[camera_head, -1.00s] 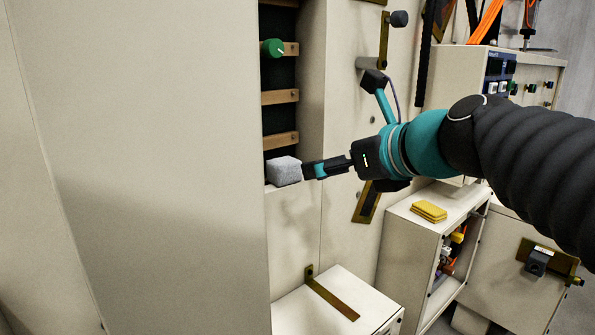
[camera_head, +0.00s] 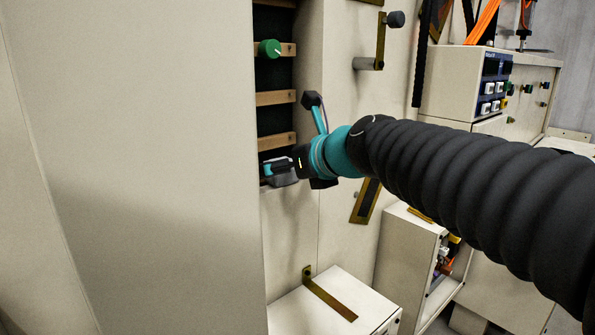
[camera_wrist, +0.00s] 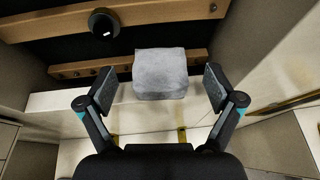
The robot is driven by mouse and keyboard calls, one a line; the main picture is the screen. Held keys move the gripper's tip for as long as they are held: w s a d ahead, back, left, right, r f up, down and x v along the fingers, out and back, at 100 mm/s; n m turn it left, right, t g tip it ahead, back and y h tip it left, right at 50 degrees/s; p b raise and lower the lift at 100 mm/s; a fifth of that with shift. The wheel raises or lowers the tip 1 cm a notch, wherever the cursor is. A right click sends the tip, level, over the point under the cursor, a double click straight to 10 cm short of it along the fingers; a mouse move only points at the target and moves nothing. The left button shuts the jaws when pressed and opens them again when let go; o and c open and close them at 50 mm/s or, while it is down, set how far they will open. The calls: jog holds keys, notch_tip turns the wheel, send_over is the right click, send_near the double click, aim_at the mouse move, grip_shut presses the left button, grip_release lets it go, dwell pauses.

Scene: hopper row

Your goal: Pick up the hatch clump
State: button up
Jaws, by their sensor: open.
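The hatch clump is a grey, rough-surfaced block (camera_wrist: 160,76) on the pale ledge of the hatch opening. In the wrist view it lies ahead of and between my open fingers, with gaps on both sides. My gripper (camera_wrist: 160,90) is open and empty. In the head view my gripper (camera_head: 277,168) reaches into the lower part of the hatch from the right. There the clump (camera_head: 284,180) shows only in part, mostly hidden behind the fingers.
Wooden slats (camera_head: 275,98) cross the dark hatch opening, with a green knob (camera_head: 270,48) on an upper slat. A large cabinet panel (camera_head: 140,150) stands close on the left. A pale box with a brass strip (camera_head: 330,295) is below.

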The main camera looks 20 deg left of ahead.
jog(key=shift+x, duration=1.15)
jog(key=c, duration=1)
jog(key=shift+c, duration=0.2)
